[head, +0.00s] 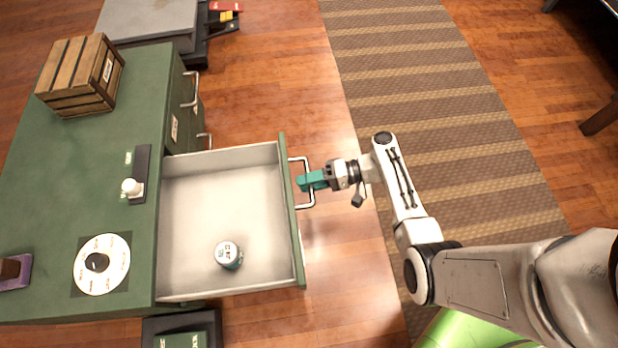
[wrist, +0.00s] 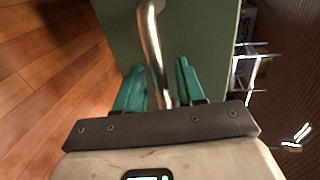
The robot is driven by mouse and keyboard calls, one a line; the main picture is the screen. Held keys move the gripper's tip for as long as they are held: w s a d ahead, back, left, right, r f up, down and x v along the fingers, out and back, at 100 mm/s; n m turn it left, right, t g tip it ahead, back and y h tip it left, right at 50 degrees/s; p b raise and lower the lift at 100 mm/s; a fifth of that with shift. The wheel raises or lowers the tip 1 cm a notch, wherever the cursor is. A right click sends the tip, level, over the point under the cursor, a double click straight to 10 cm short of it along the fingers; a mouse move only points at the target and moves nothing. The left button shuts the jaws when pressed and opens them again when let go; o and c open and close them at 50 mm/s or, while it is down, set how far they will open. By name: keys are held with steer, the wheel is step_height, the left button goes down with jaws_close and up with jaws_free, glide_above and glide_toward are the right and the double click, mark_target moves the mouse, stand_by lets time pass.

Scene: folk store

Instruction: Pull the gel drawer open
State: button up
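The gel drawer (head: 190,215) stands pulled out from the green cabinet (head: 60,170) in the head view, its pale grey inside showing. A small teal and white jar (head: 228,255) is in it, towards the near end. Its silver bar handle (head: 302,160) is on the green front. My gripper (head: 306,182) is at the handle with its teal fingers. In the wrist view the handle bar (wrist: 152,45) passes between the two teal fingers of my gripper (wrist: 162,88). Gaps show beside the bar there, so whether the fingers touch it is unclear.
A wooden crate (head: 82,75), a white dial disc (head: 101,264) and a white knob on a dark plate (head: 138,175) are on the cabinet top. Other handles (head: 190,90) project from the cabinet's far part.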

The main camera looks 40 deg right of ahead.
steer(key=shift+d, duration=0.1)
steer(key=p+v, duration=0.1)
steer(key=v, duration=0.9)
steer(key=shift+s+d+p, duration=0.25)
steer(key=shift+p, duration=0.1)
steer(key=s+a+n+g+h, duration=0.5)
steer(key=s+a+g+h, duration=0.1)
steer(key=s+g+h, duration=0.25)
step_height(320, 180, up, 43)
steer(key=s+a+n+h+p, duration=0.1)
steer(key=h+p, duration=0.3)
steer(key=p, duration=2.9)
steer(key=shift+s+a+n, duration=0.25)
steer(key=shift+s+n, duration=0.15)
steer(key=shift+s, duration=0.45)
